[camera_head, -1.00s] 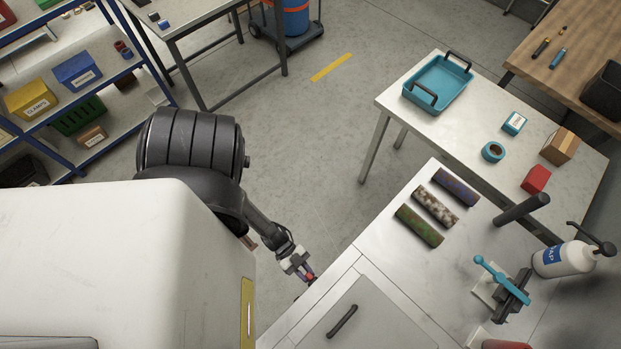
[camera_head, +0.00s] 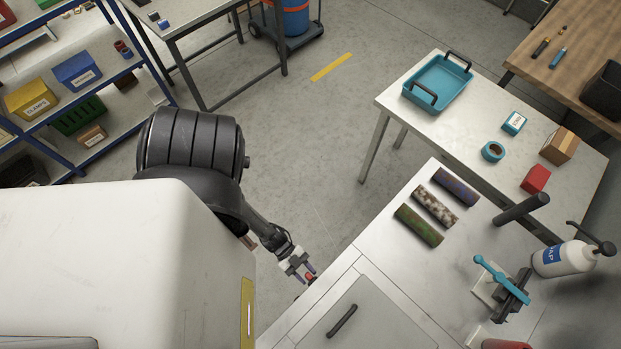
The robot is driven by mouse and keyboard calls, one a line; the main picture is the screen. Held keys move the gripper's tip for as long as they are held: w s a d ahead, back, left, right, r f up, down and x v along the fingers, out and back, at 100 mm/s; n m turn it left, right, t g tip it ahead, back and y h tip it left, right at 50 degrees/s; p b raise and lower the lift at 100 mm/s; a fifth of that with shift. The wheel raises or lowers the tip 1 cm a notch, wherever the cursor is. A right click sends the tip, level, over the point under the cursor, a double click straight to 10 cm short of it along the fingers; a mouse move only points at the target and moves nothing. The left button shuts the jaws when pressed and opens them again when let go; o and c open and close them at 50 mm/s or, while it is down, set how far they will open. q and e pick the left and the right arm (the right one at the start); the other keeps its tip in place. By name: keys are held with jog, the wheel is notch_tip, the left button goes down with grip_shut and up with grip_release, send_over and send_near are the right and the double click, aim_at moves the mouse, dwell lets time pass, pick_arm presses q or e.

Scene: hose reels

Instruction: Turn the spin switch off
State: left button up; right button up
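My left gripper (camera_head: 302,272) is low beside the front edge of the steel bench (camera_head: 385,240), at the lower middle. Its two fingers are apart. A small red piece (camera_head: 309,276) shows at the fingertips, close to the bench front. It may be the switch, but it is too small to tell, and I cannot tell whether the fingers touch it. The front face of the bench is turned away from view, so no labelled spin switch can be made out. My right gripper is not in view.
The bench carries several patterned rolls (camera_head: 435,205), a dark post (camera_head: 521,209), a turquoise-handled clamp (camera_head: 501,280), a soap bottle (camera_head: 563,259) and a panel with a dark handle (camera_head: 342,321). A white housing (camera_head: 110,260) fills the lower left. Floor beyond the gripper is clear.

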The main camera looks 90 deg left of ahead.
pick_arm(q)
jog(key=shift+o, duration=0.5)
jog(key=shift+r, duration=0.1)
jog(key=v, duration=1.3)
jog(key=shift+s+a, duration=0.25)
jog(key=shift+a, duration=0.05)
jog(key=shift+r, duration=0.1)
